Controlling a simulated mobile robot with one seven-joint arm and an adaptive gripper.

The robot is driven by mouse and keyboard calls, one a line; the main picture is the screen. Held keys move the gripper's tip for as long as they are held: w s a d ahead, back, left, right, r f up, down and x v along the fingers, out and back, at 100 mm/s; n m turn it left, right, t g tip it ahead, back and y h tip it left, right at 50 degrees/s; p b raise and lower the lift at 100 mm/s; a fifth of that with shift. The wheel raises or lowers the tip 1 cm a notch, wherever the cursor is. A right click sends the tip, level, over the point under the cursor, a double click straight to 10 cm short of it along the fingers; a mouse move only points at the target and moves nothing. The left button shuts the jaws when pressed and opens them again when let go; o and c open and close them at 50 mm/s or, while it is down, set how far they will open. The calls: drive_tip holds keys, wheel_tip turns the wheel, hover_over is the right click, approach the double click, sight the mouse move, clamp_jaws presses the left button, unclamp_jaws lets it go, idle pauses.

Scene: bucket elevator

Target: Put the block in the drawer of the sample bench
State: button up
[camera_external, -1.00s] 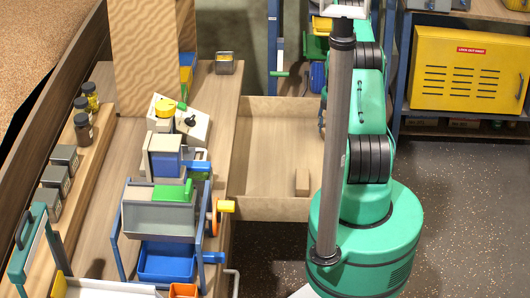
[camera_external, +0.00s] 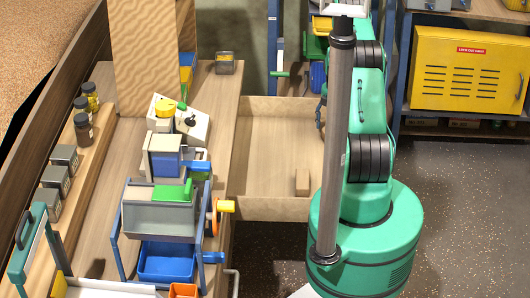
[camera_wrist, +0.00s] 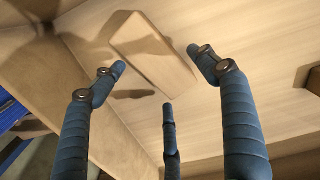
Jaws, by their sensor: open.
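The block (camera_external: 302,181), a small wooden piece, is inside the open drawer (camera_external: 272,208) of the sample bench (camera_external: 98,235), near the drawer's front right corner. In the wrist view a pale wooden block-shaped piece (camera_wrist: 150,50) lies on a light wooden surface, just beyond my fingertips. My gripper (camera_wrist: 158,74) has three dark blue fingers spread apart, with nothing held between them. In the external view only a dark bit of my gripper (camera_external: 320,112) shows at the drawer's right side; my arm hides the rest.
The bench top carries a blue-framed grey machine (camera_external: 160,215), a blue tray (camera_external: 166,262) and several jars (camera_external: 84,128). A yellow cabinet (camera_external: 465,90) stands on the right. Most of the drawer floor is bare.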

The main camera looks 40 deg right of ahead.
wheel_tip(320, 180, up, 10)
drive_tip(key=p, duration=0.1)
drive_tip(key=shift+r+p, duration=0.15)
drive_tip(key=shift+p, duration=0.15)
idle(0.6)
